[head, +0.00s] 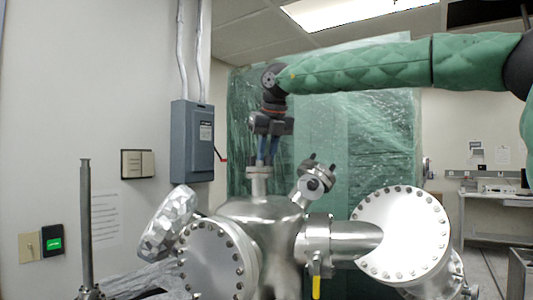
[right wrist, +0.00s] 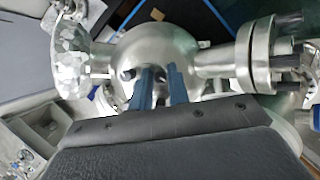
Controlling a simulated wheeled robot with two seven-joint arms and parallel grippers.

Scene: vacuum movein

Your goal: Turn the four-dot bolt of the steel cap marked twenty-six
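A small steel cap with protruding bolts (head: 314,182) sits on a tilted port at the upper right of the chamber. No number or dot marks are readable, so I cannot tell which cap is twenty-six. A flange with long bolts (right wrist: 258,55) shows at the right in the right wrist view. My right gripper (head: 267,160) points down just above the chamber's upright top port (head: 259,180). In the right wrist view its blue fingers (right wrist: 160,68) stand apart with a narrow gap and no clear object between them. My left gripper is not in view.
The steel chamber (head: 258,218) fills the lower middle, with large bolted flanges left (head: 213,262) and right (head: 402,232). A foil-wrapped port (head: 166,222) and a yellow-handled valve (head: 316,284) stick out. A grey electrical box (head: 192,142) hangs on the left wall.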

